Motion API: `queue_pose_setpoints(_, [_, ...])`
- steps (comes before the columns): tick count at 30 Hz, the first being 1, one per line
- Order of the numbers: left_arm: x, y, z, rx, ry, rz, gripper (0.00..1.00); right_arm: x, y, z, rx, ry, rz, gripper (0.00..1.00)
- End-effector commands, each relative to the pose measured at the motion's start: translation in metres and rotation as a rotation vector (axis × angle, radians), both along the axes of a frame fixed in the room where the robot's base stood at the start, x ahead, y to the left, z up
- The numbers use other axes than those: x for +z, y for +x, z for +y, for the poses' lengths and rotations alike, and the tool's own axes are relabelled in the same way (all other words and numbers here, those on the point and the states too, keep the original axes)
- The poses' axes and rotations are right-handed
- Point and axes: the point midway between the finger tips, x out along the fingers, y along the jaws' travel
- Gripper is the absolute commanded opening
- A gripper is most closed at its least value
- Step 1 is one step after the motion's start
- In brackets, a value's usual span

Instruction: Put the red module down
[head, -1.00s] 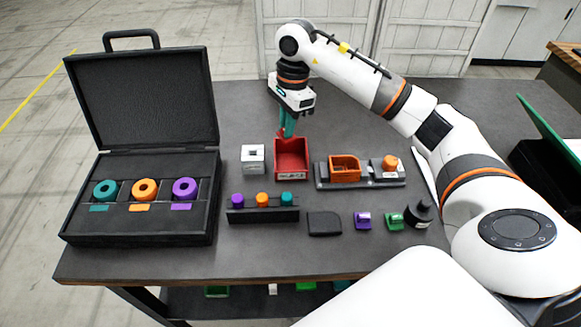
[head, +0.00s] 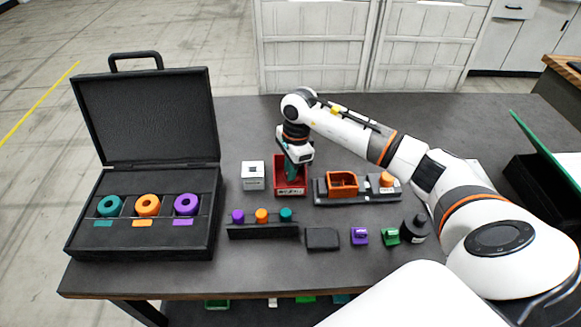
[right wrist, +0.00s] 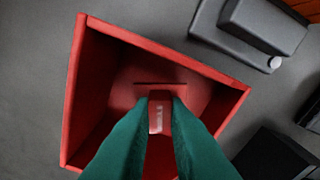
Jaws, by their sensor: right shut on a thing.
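I cannot tell whether the module touches the bin's floor. My left gripper is not in view.
A white block (head: 253,176) stands left of the bin, and a dark fixture with an orange tray (head: 342,183) stands right. In front are a rack (head: 262,231), a black pad (head: 322,239) and small purple and green parts. An open black case (head: 140,240) lies left.

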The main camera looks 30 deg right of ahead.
Motion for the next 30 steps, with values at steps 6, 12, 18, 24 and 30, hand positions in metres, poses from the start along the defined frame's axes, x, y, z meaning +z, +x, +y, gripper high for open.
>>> queue_pose_setpoints(6, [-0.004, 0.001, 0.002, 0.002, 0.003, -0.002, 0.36, -0.003, 0.000, 0.000, 0.001, 0.000, 0.000, 0.18])
queue_pose_setpoints(12, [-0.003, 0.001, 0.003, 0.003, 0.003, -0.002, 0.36, -0.003, 0.000, 0.000, 0.001, 0.000, 0.001, 0.35])
queue_pose_setpoints(18, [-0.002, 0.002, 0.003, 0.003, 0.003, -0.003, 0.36, -0.001, 0.000, 0.000, 0.000, 0.000, 0.001, 0.35])
queue_pose_setpoints(24, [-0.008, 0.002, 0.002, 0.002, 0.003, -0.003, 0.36, 0.017, 0.001, -0.003, 0.000, -0.001, -0.005, 0.35])
queue_pose_setpoints(30, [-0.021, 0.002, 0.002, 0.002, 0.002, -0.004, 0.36, 0.061, 0.000, -0.008, 0.000, 0.000, -0.006, 0.35])
